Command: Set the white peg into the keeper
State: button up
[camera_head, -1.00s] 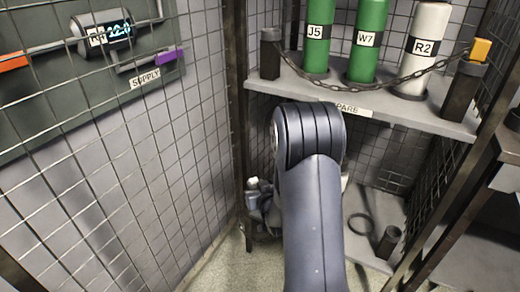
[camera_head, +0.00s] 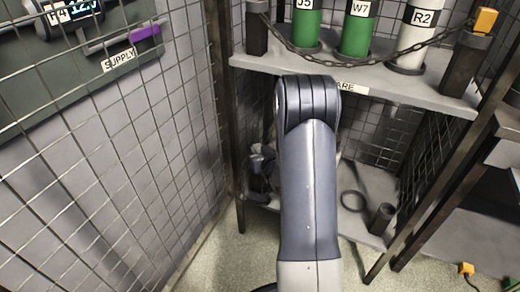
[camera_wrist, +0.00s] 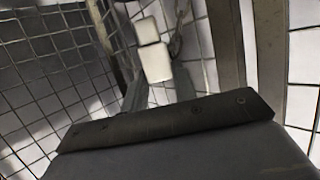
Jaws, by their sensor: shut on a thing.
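The white peg (camera_wrist: 157,62) shows in the wrist view as a pale block with a second white part above it. My gripper (camera_wrist: 160,76) is shut on it, with one dark finger on each side. In the head view my arm hides the gripper and the peg. I cannot make out the keeper for sure. A dark post (camera_head: 465,62) at the right end of the upper shelf has an orange block (camera_head: 486,19) on top. A chain (camera_head: 340,62) runs from it to a dark post (camera_head: 257,32) at the left.
Two green cylinders (camera_head: 357,35) and a white cylinder (camera_head: 417,40) stand behind the chain on the upper shelf (camera_head: 420,92). A ring (camera_head: 353,200) and a dark cup (camera_head: 382,217) are on the lower shelf. Wire mesh (camera_head: 110,160) closes the left side.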

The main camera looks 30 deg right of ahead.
jog(key=shift+f, duration=0.55)
jog(key=shift+s+b, duration=0.1)
jog(key=shift+b, duration=0.55)
jog(key=shift+f, duration=0.1)
dwell(0.4)
jog(key=shift+f+b, duration=1.75)
jog(key=shift+b, duration=0.1)
jog(key=o, duration=1.1)
jog(key=shift+s, duration=0.1)
jog(key=p+v, duration=0.3)
jog(key=v, duration=0.7)
jog(key=shift+s+r, duration=0.1)
jog(key=shift+s, duration=0.2)
